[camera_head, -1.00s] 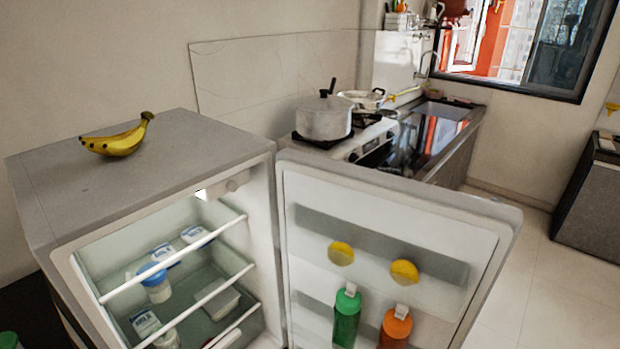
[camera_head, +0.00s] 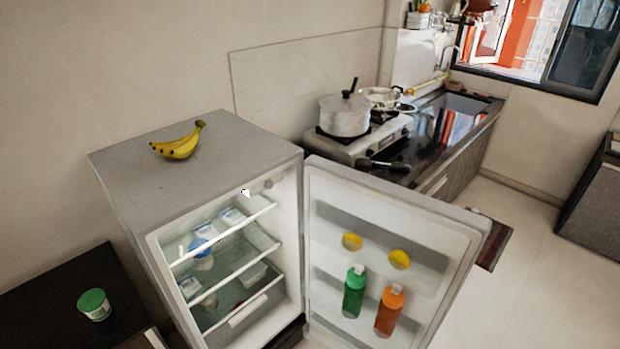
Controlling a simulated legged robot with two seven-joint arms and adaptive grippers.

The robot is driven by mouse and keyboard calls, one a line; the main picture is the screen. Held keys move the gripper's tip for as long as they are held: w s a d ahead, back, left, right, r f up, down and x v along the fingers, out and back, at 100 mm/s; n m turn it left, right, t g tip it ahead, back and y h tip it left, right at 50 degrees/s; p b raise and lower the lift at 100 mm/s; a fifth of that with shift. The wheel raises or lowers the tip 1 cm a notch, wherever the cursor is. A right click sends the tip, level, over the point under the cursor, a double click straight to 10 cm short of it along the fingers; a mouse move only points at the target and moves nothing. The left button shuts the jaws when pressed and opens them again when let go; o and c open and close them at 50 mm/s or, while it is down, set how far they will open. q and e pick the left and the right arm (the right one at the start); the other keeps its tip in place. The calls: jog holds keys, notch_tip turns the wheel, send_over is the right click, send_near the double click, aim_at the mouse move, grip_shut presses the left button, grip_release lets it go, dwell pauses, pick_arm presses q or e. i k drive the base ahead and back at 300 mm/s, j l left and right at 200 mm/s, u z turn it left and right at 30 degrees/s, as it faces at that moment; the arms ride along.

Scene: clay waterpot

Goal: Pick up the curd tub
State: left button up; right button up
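A blue-lidded container (camera_head: 201,252) stands inside the open fridge on an upper shelf. Neither of my grippers is in view.
The fridge door (camera_head: 395,240) stands wide open to the right, with green (camera_head: 354,292) and orange (camera_head: 390,312) bottles in it. Bananas (camera_head: 178,144) lie on the fridge top (camera_head: 235,150). Free floor (camera_head: 540,270) lies at the right.

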aim_at(94, 302)
jog(key=u, duration=1.85)
jog(key=i+j+z, duration=0.1)
jog(key=i+z, duration=0.2)
